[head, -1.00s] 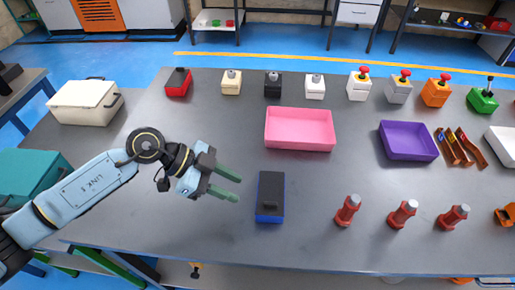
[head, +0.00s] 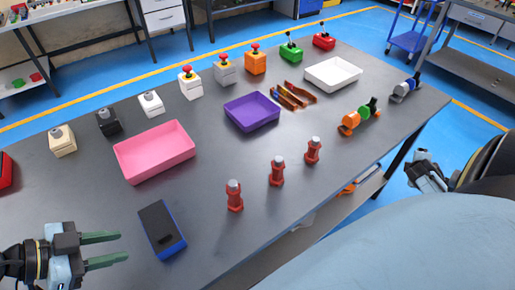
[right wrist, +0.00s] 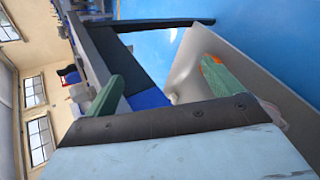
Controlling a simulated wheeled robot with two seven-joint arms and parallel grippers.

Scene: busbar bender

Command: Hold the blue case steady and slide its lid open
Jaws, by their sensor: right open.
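The blue case (head: 178,244) lies on the grey table near its front edge in the head view. Its dark lid (head: 160,226) covers most of the top, with blue showing along the side and near end. My left gripper (head: 122,249) is open, its two green fingers pointing right toward the case. A gap separates the fingertips from the case, and nothing is between them. My right gripper (head: 427,172) is open, off the table's right side and far from the case. Green finger parts show in the right wrist view, with nothing held.
Several red-brown posts, one of them a near post (head: 234,196), stand right of the case. A pink tray (head: 150,165) lies behind it, with a purple tray (head: 254,122) and a white tray (head: 333,87) further right. Button boxes line the back.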

